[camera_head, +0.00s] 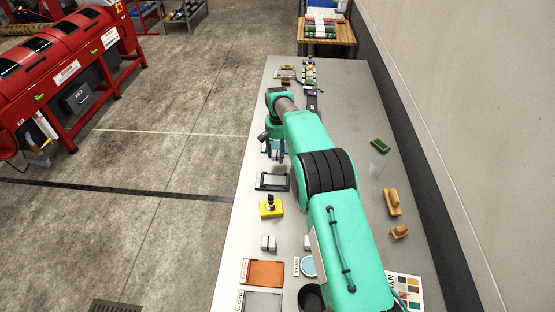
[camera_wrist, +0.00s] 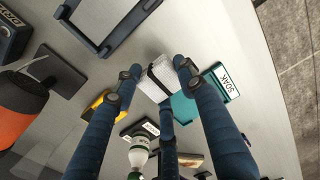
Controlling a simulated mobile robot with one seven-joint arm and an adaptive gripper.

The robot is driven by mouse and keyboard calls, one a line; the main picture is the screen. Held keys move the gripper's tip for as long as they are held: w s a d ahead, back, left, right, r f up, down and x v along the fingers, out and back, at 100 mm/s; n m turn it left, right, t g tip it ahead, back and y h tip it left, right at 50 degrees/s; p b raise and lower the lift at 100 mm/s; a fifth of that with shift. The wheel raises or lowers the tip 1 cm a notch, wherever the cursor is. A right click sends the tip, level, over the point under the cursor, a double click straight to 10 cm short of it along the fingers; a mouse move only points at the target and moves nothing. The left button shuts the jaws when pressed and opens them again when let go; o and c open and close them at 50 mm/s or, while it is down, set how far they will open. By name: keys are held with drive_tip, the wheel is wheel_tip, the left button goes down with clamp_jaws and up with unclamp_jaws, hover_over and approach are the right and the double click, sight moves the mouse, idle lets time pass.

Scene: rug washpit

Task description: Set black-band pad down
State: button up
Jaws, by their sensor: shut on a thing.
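The pad (camera_wrist: 158,77) is a small white ribbed block with a narrow dark band, seen between my fingertips in the wrist view. My gripper (camera_wrist: 156,84) has dark blue fingers and is shut on it. A teal tray (camera_wrist: 186,108) with a SOAK label (camera_wrist: 221,83) shows just beyond the pad, to its right. I cannot tell whether the pad touches anything below. In the head view my gripper (camera_head: 272,150) is over the left side of the grey bench, above the dark open frame (camera_head: 272,187) in the picture; the pad is not clear there.
On the bench (camera_head: 346,110) stand a yellow block with a black knob (camera_head: 270,209), small banded blocks (camera_head: 268,243), and an orange tray (camera_head: 265,273). Tan blocks (camera_head: 391,203) and a green one (camera_head: 379,145) lie right of my arm. A white-green bottle (camera_wrist: 138,152) shows near my fingers.

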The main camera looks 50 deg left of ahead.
sight(277, 159)
drive_tip(key=shift+f, duration=1.7)
drive_tip(key=shift+f+b, duration=0.15)
drive_tip(key=shift+b, duration=0.15)
drive_tip(key=o, duration=1)
drive_tip(key=shift+c, duration=0.2)
wheel_tip(277, 159, up, 12)
drive_tip(key=shift+r+p, duration=0.1)
drive_tip(key=shift+p, duration=0.7)
